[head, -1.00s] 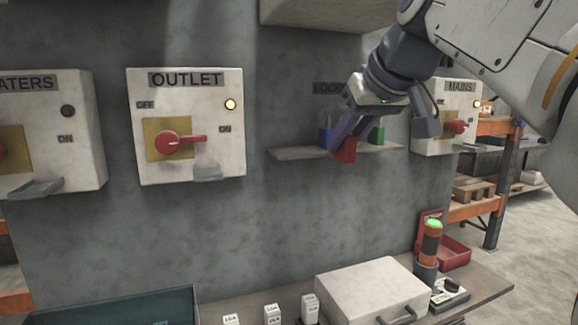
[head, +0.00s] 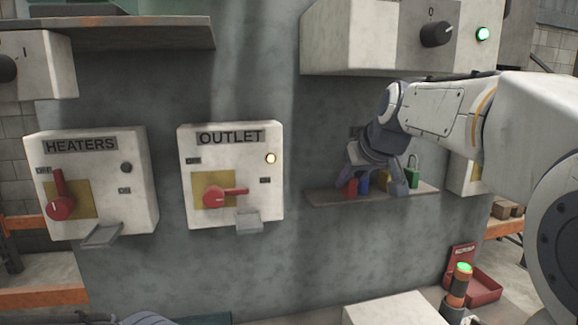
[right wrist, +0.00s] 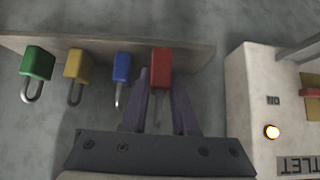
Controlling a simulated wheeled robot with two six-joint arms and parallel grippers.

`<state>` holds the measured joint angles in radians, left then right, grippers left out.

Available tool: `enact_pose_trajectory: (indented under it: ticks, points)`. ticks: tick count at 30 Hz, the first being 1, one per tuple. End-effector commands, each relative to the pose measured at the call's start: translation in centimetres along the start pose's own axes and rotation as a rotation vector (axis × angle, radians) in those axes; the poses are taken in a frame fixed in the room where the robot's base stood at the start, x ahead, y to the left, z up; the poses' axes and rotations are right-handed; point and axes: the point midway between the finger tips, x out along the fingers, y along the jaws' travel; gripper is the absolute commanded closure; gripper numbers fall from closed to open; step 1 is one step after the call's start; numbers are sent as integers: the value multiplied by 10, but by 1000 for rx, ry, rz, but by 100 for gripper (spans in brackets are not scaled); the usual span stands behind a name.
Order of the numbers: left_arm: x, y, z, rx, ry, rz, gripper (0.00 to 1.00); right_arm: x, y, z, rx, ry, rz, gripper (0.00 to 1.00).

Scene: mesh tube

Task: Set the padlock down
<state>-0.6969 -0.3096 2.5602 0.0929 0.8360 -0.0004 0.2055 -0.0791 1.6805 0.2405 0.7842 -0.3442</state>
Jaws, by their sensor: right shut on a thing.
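The red padlock (head: 351,188) is between the fingers of my right gripper (head: 353,176), at the left end of the small wall shelf (head: 330,199). The gripper is shut on it. In the right wrist view the red padlock (right wrist: 161,62) overlaps the shelf edge (right wrist: 205,58), with its shackle towards the gripper palm. Whether its base touches the shelf is hard to tell. My left gripper is not in view.
Blue (head: 363,184), yellow (head: 385,177) and green (head: 413,174) padlocks stand on the shelf to the right of the red one. The OUTLET box (head: 265,195) is to the shelf's left. A grey box (head: 360,45) hangs above.

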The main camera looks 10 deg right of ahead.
Motion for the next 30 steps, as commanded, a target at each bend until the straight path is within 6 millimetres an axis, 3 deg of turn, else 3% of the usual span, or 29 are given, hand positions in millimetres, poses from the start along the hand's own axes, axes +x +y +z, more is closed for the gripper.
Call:
enact_pose_trajectory:
  ticks: [12,16,28,29,30]
  points:
    - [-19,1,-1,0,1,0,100,36,0,-40,0,-1,0,100]
    - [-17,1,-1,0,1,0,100,46,1,-29,0,0,1,100]
    - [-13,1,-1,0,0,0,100,51,1,-24,0,2,1,100]
    - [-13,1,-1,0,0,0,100,51,1,-24,0,1,1,69]
    - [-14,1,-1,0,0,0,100,50,1,-25,0,1,1,54]
